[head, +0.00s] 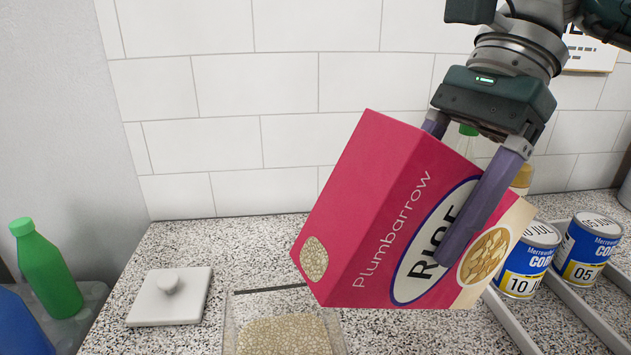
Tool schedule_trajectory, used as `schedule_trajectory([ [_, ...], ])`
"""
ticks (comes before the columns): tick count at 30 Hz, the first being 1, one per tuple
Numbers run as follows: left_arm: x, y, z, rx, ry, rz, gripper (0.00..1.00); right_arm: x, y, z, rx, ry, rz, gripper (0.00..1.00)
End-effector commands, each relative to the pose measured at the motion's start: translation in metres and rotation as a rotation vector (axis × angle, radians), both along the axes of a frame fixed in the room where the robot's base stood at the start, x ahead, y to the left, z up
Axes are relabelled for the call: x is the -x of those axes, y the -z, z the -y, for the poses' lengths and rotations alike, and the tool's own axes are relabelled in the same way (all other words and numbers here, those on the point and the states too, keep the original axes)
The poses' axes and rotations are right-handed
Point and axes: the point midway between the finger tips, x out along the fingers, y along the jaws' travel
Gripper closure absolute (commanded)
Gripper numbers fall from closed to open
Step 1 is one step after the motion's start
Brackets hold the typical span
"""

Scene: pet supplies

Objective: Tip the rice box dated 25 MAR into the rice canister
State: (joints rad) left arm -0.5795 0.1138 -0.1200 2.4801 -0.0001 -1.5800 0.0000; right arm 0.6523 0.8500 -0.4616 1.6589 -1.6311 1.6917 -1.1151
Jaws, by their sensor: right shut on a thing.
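My right gripper (476,190) is shut on a pink Plumbarrow rice box (345,210), one finger across its front. The box is tilted well over, with its top end toward the left and its lower corner just above the canister. A rice-textured oval patch (314,259) shows on the top end, near that corner; I cannot tell whether grains are moving. No date shows on the visible faces. The clear rice canister (229,322) stands open on the counter with rice (283,336) in it, cut off by the bottom edge. My left gripper is not in view.
A white knobbed lid (167,297) lies left of the canister on the speckled counter (225,237). A green bottle (45,266) stands at the far left. Blue cans (588,250) sit in a railed rack (600,325) at the right. Bottles stand partly hidden behind the box.

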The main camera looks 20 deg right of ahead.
Motion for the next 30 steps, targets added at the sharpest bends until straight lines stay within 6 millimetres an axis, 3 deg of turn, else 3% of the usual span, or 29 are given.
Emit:
schedule_trajectory([
  [30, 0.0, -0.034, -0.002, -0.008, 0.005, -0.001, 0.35, 0.0, -0.013, -0.005, 0.132, -0.001, 0.009, 0.92],
])
